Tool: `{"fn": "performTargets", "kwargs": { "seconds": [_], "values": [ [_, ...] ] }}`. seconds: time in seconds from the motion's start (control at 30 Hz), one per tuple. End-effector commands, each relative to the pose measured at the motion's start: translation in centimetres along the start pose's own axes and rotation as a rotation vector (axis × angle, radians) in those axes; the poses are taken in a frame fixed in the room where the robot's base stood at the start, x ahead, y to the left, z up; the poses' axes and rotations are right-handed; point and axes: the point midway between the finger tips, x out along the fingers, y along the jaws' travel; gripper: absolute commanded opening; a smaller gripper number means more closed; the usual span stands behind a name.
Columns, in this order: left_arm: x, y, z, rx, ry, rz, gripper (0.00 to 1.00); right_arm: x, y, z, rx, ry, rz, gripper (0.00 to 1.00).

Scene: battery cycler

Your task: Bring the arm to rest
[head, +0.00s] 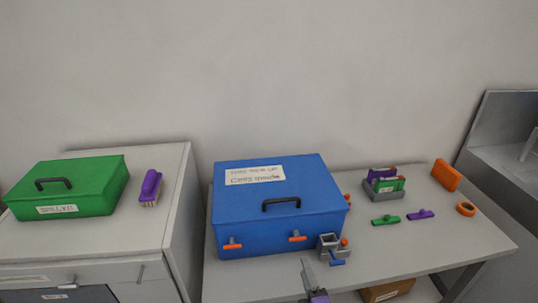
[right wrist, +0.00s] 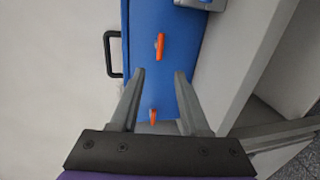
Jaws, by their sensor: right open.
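My right gripper (head: 308,275) shows at the bottom edge of the head view, in front of the blue case, with a grey finger and a purple body. In the right wrist view the gripper (right wrist: 160,75) is open, its two grey fingers apart with nothing between them. Beyond them in that view is the blue case (right wrist: 148,90) with two orange latches. The blue case (head: 240,208) is closed, with a black handle and a paper label on its lid. My left gripper is not in view.
A small grey vise-like device (head: 328,243) stands by the case's front right corner. A grey holder (head: 384,196), green and purple clips, an orange block (head: 446,175) and a tape roll (head: 466,208) lie right. A green case (head: 90,185) and purple brush (head: 150,184) sit on the left cabinet.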

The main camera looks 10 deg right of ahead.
Motion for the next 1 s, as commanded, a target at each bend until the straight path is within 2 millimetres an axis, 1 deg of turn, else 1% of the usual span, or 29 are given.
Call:
{"fn": "performTargets", "kwargs": {
  "seconds": [0.07,0.17,0.27,0.3,0.37,0.4,0.47,0.53,0.6,0.7,0.83,1.0],
  "values": [
    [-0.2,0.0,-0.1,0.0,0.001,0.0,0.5,-0.1,0.3,0.6,0.038,-0.024,-0.008,0.46],
    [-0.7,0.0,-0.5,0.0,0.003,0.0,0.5,-0.7,0.9,2.6,0.178,-0.105,-0.04,0.46],
    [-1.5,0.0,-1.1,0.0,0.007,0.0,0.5,-2.1,1.0,5.5,0.421,-0.24,-0.108,0.46],
    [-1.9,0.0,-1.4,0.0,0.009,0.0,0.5,-2.9,0.8,6.5,0.534,-0.3,-0.147,0.46],
    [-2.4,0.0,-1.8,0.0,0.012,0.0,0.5,-4.5,0.1,7.6,0.706,-0.39,-0.215,0.46],
    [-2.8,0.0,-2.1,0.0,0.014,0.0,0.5,-5.7,-0.4,7.9,0.819,-0.445,-0.264,0.46],
    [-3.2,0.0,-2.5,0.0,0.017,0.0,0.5,-7.5,-1.3,7.8,0.974,-0.519,-0.343,0.46],
    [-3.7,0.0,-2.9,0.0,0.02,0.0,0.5,-9.6,-2.1,7.0,1.135,-0.591,-0.436,0.46],
    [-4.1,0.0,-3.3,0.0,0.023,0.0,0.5,-11.5,-2.7,5.9,1.265,-0.644,-0.522,0.46],
    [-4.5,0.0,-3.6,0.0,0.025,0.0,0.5,-13.6,-3.1,4.3,1.395,-0.692,-0.62,0.46],
    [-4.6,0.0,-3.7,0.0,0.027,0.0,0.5,-14.9,-3.2,3.1,1.473,-0.718,-0.686,0.46],
    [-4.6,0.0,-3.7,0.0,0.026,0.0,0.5,-15.1,-3.3,2.9,1.484,-0.722,-0.697,0.46]
  ]
}}
